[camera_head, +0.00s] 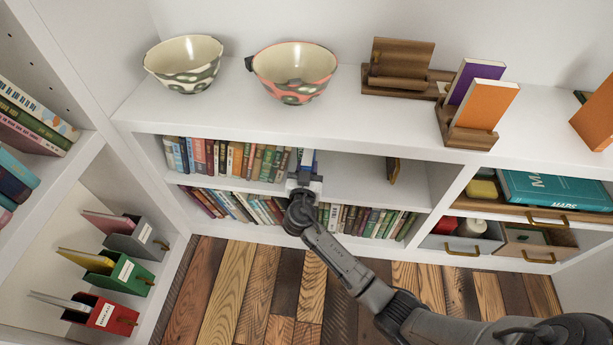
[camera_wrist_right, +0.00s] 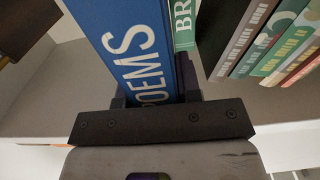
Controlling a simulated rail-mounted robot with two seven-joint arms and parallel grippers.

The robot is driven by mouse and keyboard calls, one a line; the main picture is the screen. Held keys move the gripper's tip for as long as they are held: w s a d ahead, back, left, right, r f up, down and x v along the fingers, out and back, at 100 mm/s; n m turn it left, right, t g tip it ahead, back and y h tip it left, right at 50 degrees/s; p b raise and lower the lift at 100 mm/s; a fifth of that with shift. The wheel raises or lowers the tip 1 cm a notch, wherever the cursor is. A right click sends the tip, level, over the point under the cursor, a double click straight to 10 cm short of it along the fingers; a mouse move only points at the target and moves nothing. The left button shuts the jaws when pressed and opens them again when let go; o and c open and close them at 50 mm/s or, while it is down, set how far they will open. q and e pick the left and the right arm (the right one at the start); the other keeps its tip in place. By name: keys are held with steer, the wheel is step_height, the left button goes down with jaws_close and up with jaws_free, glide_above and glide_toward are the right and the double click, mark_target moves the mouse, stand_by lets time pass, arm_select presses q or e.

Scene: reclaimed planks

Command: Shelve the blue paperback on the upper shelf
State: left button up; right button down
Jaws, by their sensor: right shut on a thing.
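The blue paperback (camera_wrist_right: 120,35), with POEMS in white on its spine, stands upright in my right gripper (camera_wrist_right: 155,98). In the head view only a small strip of the blue paperback (camera_head: 307,157) shows above my right gripper (camera_head: 304,178). The gripper is shut on its spine end. The book is at the upper shelf (camera_head: 350,178), at the right end of a row of books (camera_head: 230,158). In the wrist view a green book stands close beside it; I cannot tell whether they touch. My left gripper is not in view.
The upper shelf is clear rightward up to a thin dark bookend (camera_head: 393,169). A lower row of books (camera_head: 365,221) stands below. Two bowls (camera_head: 184,64) and wooden book stands (camera_head: 398,66) are on the top board. Magazine files (camera_head: 120,270) stand at left.

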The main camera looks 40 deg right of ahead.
steer(key=x, duration=0.8)
steer(key=shift+w+d, duration=0.15)
steer(key=shift+d, duration=0.05)
stand_by(0.4)
stand_by(0.5)
steer(key=shift+f, duration=0.3)
steer(key=c, duration=1.1)
jaws_free()
steer(key=shift+c, duration=0.2)
steer(key=o, duration=0.4)
steer(key=shift+a, duration=0.1)
